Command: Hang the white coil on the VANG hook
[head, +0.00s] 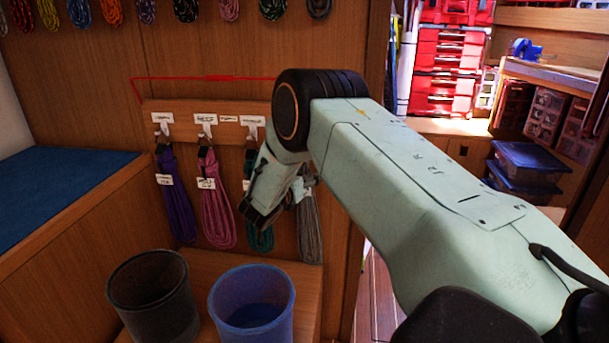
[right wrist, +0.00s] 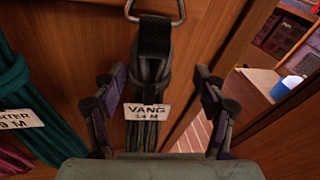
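The grey-white coil (head: 310,235) hangs at the right end of the row of coils on the wooden wall. In the right wrist view the coil (right wrist: 151,75) looks dark grey, with a black strap at its top and a white VANG 14 M tag (right wrist: 147,111). The strap runs through a metal ring or hook (right wrist: 155,10), cut off by the top edge. My right gripper (right wrist: 162,92) is open, one finger on each side of the coil, with gaps visible. In the head view my right gripper (head: 262,215) and arm hide the hook above. My left gripper is out of view.
Purple (head: 175,205), pink (head: 217,215) and teal (head: 262,238) coils hang to the left. A black bin (head: 150,300) and a blue bin (head: 252,300) stand below. A blue-topped bench (head: 60,195) is at left. An opening lies right of the wall.

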